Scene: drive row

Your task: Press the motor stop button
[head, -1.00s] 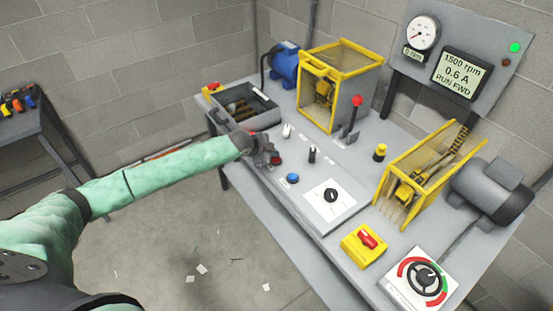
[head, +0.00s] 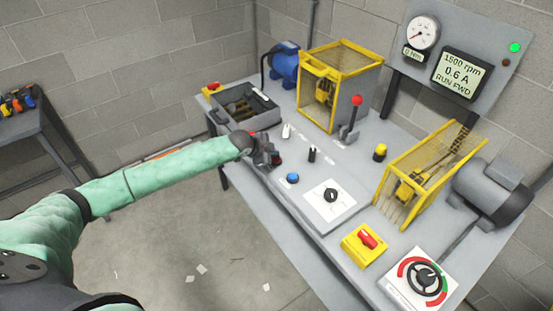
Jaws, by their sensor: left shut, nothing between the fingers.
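A dark red push button (head: 276,159) sits on the front part of the grey bench, left of a blue button (head: 292,178). It is small and partly hidden by my left gripper (head: 269,158), which reaches in from the left. The fingers are shut and empty, right beside or over the red button; I cannot tell whether they touch it. The display (head: 461,75) reads about 1500 rpm, 0.6 A, RUN FWD. A green lamp (head: 515,48) glows above a dark red one (head: 506,62). My right gripper is not in view.
A black knob on a white plate (head: 322,214), a yellow box with red switch (head: 364,245) and a round dial (head: 424,281) lie to the right. A red-knobbed lever (head: 356,108) and yellow guards (head: 340,58) stand behind. A grey tray (head: 262,118) is beyond my gripper.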

